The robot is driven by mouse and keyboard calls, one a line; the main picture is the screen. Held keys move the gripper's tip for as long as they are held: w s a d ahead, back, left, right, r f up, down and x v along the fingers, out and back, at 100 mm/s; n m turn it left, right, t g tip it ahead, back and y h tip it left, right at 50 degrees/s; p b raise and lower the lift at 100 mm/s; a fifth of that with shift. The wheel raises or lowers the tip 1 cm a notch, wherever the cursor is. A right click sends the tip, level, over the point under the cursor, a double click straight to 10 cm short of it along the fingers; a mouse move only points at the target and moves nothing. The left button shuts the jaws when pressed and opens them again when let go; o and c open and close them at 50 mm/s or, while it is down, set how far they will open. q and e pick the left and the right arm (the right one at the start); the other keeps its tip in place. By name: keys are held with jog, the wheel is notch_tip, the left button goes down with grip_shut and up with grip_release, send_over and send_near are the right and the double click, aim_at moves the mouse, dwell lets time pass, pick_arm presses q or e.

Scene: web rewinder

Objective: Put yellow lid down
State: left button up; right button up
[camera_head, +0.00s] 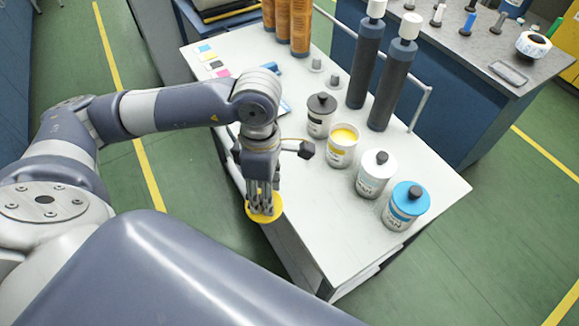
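The yellow lid (264,212) is in the fingers of my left gripper (262,196), at the front left edge of the white table. The gripper points down and its fingers look shut on the lid's top; whether the lid touches the table top I cannot tell. An open can with yellow contents (342,145) stands on the table to the right of the gripper, without a lid on it. My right gripper is not in view.
A black-lidded can (320,115), a white-lidded can (375,174) and a blue-lidded can (405,206) stand beside the open can on the white table (310,220). Tall dark cylinders (390,85) and orange rolls (300,25) stand behind. The table's front part is clear.

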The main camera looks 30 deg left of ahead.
pick_arm(q)
jog(key=n, duration=0.3)
jog(key=s+n, duration=0.1)
jog(key=n, duration=0.1)
jog(key=shift+a+f, duration=0.4)
jog(key=n, duration=0.3)
jog(key=shift+s+a+f+h, duration=0.2)
jog(key=shift+h, duration=0.1)
jog(key=shift+w+p, duration=0.3)
jog(key=shift+p, duration=0.1)
jog(key=p, duration=0.5)
send_over(287, 166)
jog(key=shift+s+a+f, duration=0.1)
jog(key=shift+s+f, duration=0.3)
jog(key=shift+f, duration=0.2)
jog(key=shift+w+f, duration=0.15)
jog(key=shift+w, duration=0.4)
jog(key=shift+a+f+p, duration=0.1)
jog(key=shift+f+p, duration=0.7)
jog(key=shift+f, duration=0.8)
jog(key=shift+f+b, duration=0.35)
jog(key=shift+f, duration=0.05)
jog(key=o, duration=1.1)
jog(key=shift+r, duration=0.1)
